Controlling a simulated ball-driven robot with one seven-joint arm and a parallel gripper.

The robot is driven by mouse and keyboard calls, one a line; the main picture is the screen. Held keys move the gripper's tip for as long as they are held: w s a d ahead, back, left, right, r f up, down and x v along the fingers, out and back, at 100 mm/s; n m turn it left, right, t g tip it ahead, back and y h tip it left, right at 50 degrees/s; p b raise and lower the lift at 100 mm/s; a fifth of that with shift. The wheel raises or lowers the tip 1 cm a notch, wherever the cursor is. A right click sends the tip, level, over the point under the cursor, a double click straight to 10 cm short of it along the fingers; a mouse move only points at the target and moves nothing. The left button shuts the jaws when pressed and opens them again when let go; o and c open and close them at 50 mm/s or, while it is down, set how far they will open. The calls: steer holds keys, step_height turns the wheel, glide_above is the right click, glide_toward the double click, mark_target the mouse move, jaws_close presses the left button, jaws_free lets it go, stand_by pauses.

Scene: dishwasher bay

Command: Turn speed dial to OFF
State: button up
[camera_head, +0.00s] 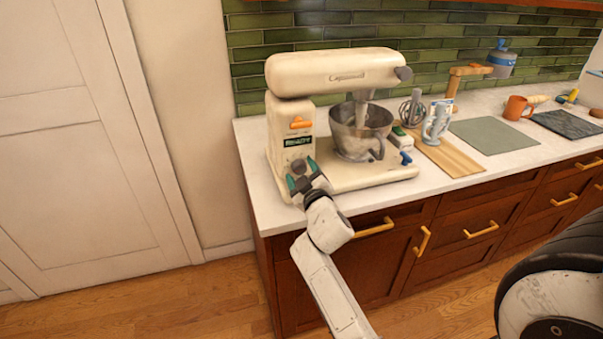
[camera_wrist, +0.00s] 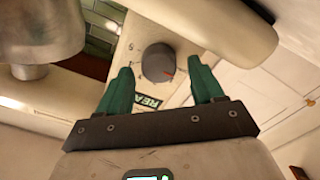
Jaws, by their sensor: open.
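A cream stand mixer (camera_head: 335,75) stands at the left end of the white counter. A round dark grey dial (camera_wrist: 158,62) sits on its body, below a small READY display (camera_head: 298,142) and an orange lever (camera_head: 301,123). The dial has a red mark, which points to the right in the wrist view. My gripper (camera_head: 302,174) is open at the mixer's front, its green fingers on either side of the dial. In the wrist view the fingertips (camera_wrist: 160,70) appear apart from the dial's sides; contact cannot be told.
The steel mixing bowl (camera_head: 361,130) stands right of the dial, under the mixer head. A wooden board (camera_head: 455,160), a grey-green mat (camera_head: 493,135) and an orange mug (camera_head: 517,108) lie further right. Drawers with yellow handles (camera_head: 375,228) are below the counter.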

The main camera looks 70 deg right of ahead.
steer(key=b+v, duration=0.2)
steer(key=v, duration=0.8)
steer(key=shift+a, duration=0.15)
steer(key=shift+s, duration=0.15)
steer(key=s+a+f+g+y, duration=0.2)
steer(key=a+f+g+y, duration=0.45)
steer(key=a+f, duration=0.8)
steer(key=s+a+f+n+g+y, duration=0.1)
steer(key=s+a+f+g+y, duration=0.1)
steer(key=a, duration=0.4)
steer(key=s+a+f+n+g+y, duration=0.1)
steer(key=s+a+f+g+y, duration=0.1)
steer(key=s+a+f+y, duration=0.2)
steer(key=s+a+y, duration=0.1)
steer(key=s+a, duration=0.1)
steer(key=shift+s+a, duration=0.15)
steer(key=shift+s, duration=0.15)
